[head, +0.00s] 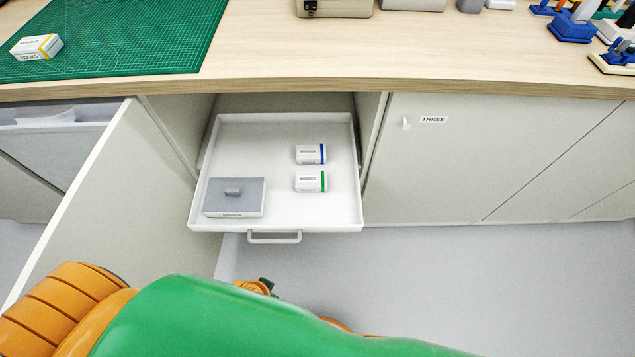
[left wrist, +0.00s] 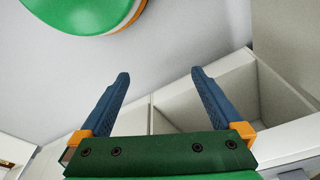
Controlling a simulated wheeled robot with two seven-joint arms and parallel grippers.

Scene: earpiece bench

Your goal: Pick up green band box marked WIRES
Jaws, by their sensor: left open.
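The box with the green band (head: 310,181) is small and white, and lies in the pulled-out white drawer (head: 278,125), at its right side near the front. Its print is too small to read surely. A similar box with a blue band (head: 310,154) lies just behind it, apart from it. My left gripper (left wrist: 159,73) shows in the left wrist view with its two blue fingers wide apart and nothing between them. No box shows in that view. In the head view my green and orange arm fills the lower front, short of the drawer. My right gripper is not identifiable.
A grey lidded box (head: 234,197) sits at the drawer's front left. An open cabinet door (head: 85,200) stands left of the drawer. A yellow-banded box (head: 36,47) lies on the green mat (head: 130,40) on the bench. A closed door marked THREE (head: 470,150) is to the right.

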